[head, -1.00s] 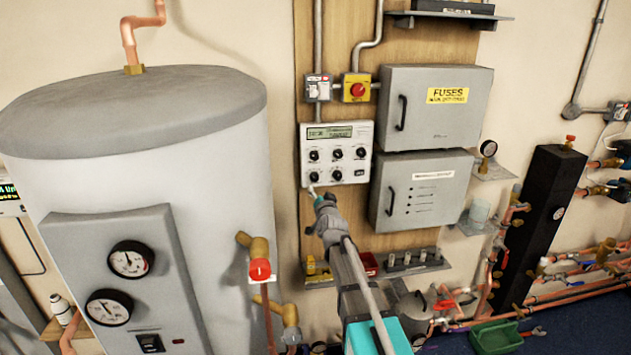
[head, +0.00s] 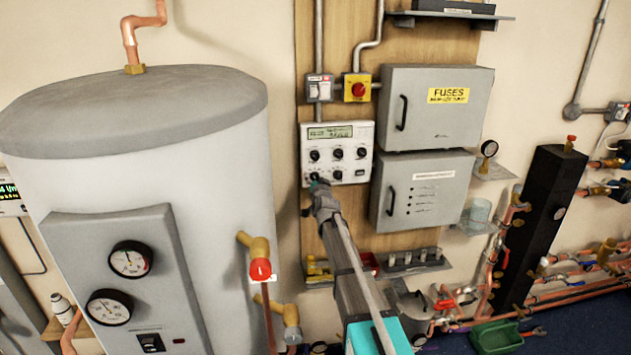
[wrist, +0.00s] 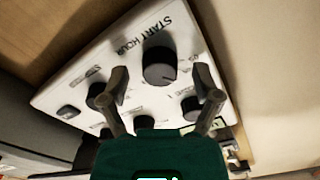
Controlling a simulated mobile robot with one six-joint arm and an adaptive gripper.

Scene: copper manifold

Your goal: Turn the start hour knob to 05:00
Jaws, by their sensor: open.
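The white control panel (head: 341,167) with a small display and several black knobs is fixed to the wooden board. In the wrist view, the start hour knob (wrist: 160,67) is a large black dial beneath the printed words START HOUR. In the head view, my gripper (head: 318,184) is at the panel's lower left corner and partly covers that knob. In the wrist view, my gripper (wrist: 161,85) is open, with one finger on each side of and a little below the knob. Nothing is between the fingers; contact with the knob cannot be told. The display text is too blurred to read.
A grey fuse box (head: 440,105) and a second grey box (head: 425,195) stand right of the panel. A large grey tank (head: 140,150) fills the left. A shelf with small parts (head: 410,262) lies below. Other knobs sit close to the start hour knob.

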